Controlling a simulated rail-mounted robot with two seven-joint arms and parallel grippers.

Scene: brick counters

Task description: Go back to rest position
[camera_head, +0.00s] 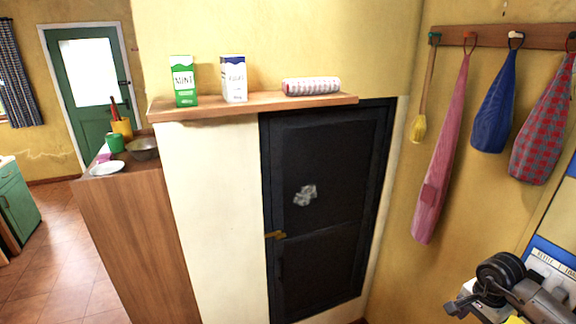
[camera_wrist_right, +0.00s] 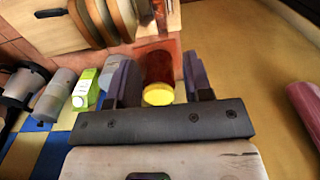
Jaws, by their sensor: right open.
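My right gripper (camera_wrist_right: 158,58) is open in the right wrist view, with one dark finger on each side. A jar with a yellow lid and dark red contents (camera_wrist_right: 158,72) shows in the gap between the fingers. I see space beside it, and no finger clearly touches it. I cannot tell how deep between the fingers it stands. In the head view my right arm is at the lower right corner, and its fingers cannot be made out clearly. My left gripper is not in view.
A wooden shelf (camera_head: 270,102) above a black door (camera_head: 325,190) holds a green carton (camera_head: 184,82), a white carton (camera_head: 234,80) and a patterned roll (camera_head: 311,87). Cloths hang at right. The wrist view shows a green-and-white carton (camera_wrist_right: 86,90) and grey cylinder (camera_wrist_right: 55,95) left of the gripper.

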